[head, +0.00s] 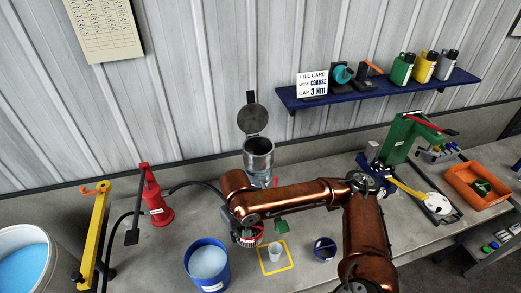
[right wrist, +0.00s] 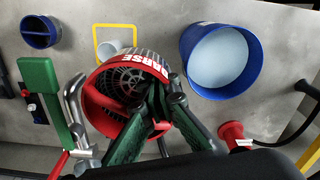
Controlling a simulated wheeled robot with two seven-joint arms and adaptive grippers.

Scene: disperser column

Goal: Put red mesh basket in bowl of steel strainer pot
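The steel strainer pot (head: 258,160) stands at the back of the bench against the wall, and its round lid (head: 253,119) is swung up and open. My right gripper (head: 247,227) is in front of the pot and lower in the head view. It is shut on the red mesh basket (head: 246,239). In the right wrist view the basket (right wrist: 105,110) shows its red rim, dark mesh and a label reading "COARSE". The fingers (right wrist: 165,95) close at its wall, and part of the grip is hidden. My left gripper is not in view.
A blue tub (head: 208,264) of pale liquid, a white cup (head: 275,252) on a yellow-framed square and a blue divided cup (head: 325,248) stand near the basket. A red pump (head: 157,202) is left of the pot. A green press (head: 402,138) is at right.

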